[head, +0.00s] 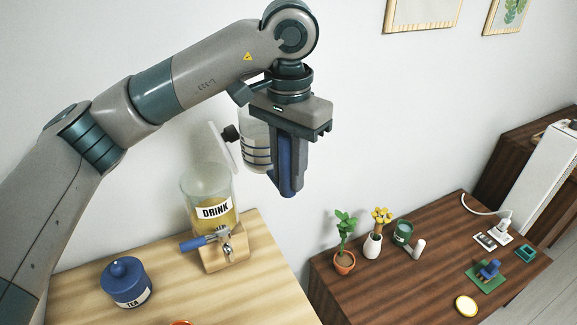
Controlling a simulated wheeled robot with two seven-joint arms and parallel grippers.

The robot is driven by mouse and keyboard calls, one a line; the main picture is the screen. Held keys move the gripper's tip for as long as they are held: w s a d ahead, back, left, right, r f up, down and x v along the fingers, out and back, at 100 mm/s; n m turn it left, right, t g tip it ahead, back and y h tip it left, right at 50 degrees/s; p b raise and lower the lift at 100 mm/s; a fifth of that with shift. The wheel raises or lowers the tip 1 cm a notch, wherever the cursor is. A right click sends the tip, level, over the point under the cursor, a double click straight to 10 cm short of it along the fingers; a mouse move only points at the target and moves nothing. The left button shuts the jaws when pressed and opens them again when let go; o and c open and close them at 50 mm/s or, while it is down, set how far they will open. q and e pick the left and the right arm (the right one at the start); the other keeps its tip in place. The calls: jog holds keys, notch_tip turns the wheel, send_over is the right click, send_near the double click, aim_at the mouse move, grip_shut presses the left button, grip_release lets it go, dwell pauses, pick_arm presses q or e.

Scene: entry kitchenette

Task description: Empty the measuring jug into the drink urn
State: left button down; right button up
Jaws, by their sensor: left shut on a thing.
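The drink urn (196,210) is a clear container labelled DRINK on a wooden stand, partly filled with yellow liquid. Its top looks open. A pale disc with a dark knob, apparently its lid (221,146), stands steeply tilted above the urn's back right rim. The measuring jug (255,150) is pale with dark marks and looks about upright, above and right of the urn. My left gripper (288,190) points down and is shut on the jug's blue handle. The gripper hides part of the jug, and its contents cannot be made out. My right gripper is out of view.
A blue TEA jar (126,284) stands left of the urn on the light wooden counter (190,300). A lower dark table (400,285) at right holds two potted plants (344,262) (372,246) and small items.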

aim_at(285, 150)
pick_arm(q)
jog(key=shift+w+r, duration=0.1)
jog(key=shift+r, duration=0.1)
jog(key=shift+a+r+h+p, duration=0.15)
jog(key=shift+r+h+p, duration=0.3)
jog(key=shift+r+p, duration=0.4)
jog(key=shift+a+r+h+p, duration=0.15)
jog(key=shift+r+h+p, duration=0.35)
jog(key=shift+r, duration=0.6)
